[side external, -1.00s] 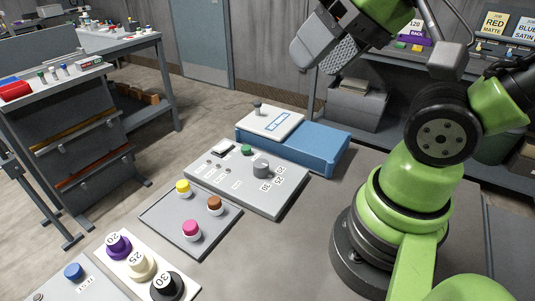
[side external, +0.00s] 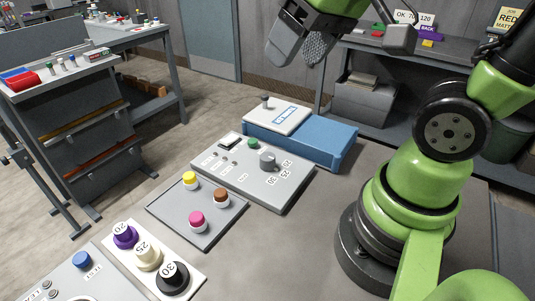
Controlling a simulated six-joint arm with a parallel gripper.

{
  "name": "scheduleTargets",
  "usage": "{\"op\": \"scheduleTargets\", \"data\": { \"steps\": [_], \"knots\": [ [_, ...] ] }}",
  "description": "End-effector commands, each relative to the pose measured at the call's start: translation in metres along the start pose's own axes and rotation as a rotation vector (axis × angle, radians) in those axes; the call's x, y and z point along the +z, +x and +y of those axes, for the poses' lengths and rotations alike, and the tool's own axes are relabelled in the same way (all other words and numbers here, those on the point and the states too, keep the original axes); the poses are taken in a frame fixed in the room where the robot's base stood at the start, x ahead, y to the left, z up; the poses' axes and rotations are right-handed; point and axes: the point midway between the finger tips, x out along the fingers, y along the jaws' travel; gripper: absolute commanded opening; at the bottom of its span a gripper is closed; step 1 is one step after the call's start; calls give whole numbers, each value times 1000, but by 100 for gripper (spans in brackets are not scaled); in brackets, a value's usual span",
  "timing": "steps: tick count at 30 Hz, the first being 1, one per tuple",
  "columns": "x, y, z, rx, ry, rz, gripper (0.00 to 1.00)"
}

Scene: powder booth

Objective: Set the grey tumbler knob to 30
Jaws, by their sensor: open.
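The grey tumbler knob (side external: 267,160) sits on the right part of a grey control panel (side external: 222,181). Printed numbers, among them 25 and 30, stand beside it on the panel's right side. Which number the knob points at is too small to tell. My gripper (side external: 300,57) is high above and behind the panel, near the top of the view. Its two jaws are apart with nothing between them, and it is well clear of the knob.
In front are a tray (side external: 206,236) with yellow, brown and pink knobs and a white plate (side external: 189,291) with purple, cream and black knobs marked 20, 25, 30. Bare table lies right of these.

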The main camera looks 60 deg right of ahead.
Motion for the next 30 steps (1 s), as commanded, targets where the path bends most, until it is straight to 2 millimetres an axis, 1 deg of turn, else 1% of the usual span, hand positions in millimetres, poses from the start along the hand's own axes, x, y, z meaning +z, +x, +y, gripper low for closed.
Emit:
{"op": "scheduleTargets", "data": {
  "steps": [1,3,5,7,12,15,18,26,30],
  "knots": [
    [-10,15,6,26,-30,-50,64],
    [-21,34,13,51,-81,-105,64],
    [-28,52,21,69,-125,-155,64],
    [-35,74,31,84,-177,-213,64],
    [-40,130,57,94,-295,-352,64],
    [-36,156,70,88,-347,-414,64],
    [-32,173,78,81,-381,-454,64],
    [-22,196,86,73,-406,-482,64],
    [-11,218,90,73,-405,-484,64]
  ]
}}
